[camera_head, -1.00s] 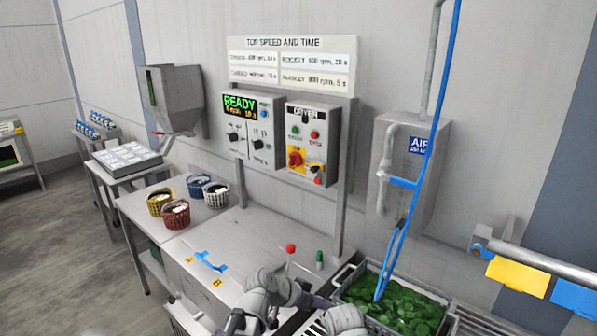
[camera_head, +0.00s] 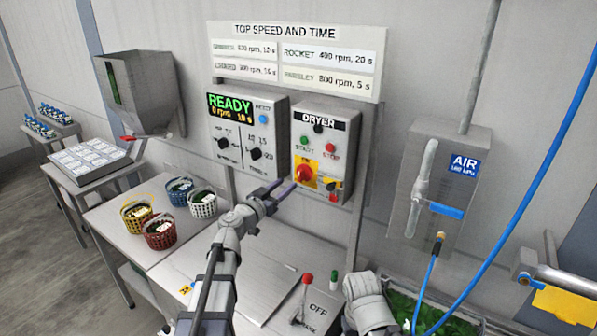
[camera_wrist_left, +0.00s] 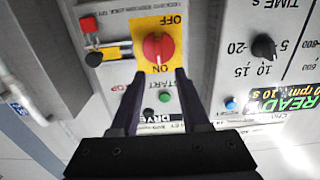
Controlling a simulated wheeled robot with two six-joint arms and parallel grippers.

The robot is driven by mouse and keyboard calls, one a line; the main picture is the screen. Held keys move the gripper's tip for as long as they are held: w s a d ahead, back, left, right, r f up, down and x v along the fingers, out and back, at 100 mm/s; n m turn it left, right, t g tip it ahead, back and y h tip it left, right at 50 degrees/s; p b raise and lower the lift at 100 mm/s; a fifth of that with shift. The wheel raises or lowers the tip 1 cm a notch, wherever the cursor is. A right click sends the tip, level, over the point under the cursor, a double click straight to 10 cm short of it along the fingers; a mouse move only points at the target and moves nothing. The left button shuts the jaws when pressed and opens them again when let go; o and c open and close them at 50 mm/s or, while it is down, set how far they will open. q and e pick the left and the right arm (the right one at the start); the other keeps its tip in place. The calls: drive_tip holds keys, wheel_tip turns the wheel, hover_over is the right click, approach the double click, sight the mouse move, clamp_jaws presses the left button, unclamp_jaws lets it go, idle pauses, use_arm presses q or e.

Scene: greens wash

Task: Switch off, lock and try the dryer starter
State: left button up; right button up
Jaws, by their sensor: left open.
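The dryer starter (camera_head: 323,135) is a grey wall box labelled DRYER, with green START and red STOP buttons. Its red rotary switch (camera_head: 304,173) sits on a yellow plate and also shows in the left wrist view (camera_wrist_left: 158,47), upside down. There the knob lies along the ON–OFF line; ON is nearer my fingers. Beside the switch is a small red and yellow-black fitting (camera_wrist_left: 94,57), with a separate red block, perhaps a padlock (camera_wrist_left: 89,24). My left gripper (camera_head: 280,190) is open and empty, its fingers pointing at the switch, apart from it. My right gripper is out of view.
A READY control box (camera_head: 245,130) adjoins the starter on the left. An air box (camera_head: 437,185) with a blue hose is on the right. Baskets (camera_head: 160,231) stand on the table's left. A red-knobbed lever (camera_head: 307,280) rises from the bench below.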

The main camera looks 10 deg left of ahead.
sight(299, 174)
use_arm(q)
drive_tip(key=x, duration=0.7)
drive_tip(key=shift+w+d, duration=0.15)
drive_tip(key=shift+w, duration=0.2)
drive_tip(key=shift+c, duration=0.3)
clamp_jaws()
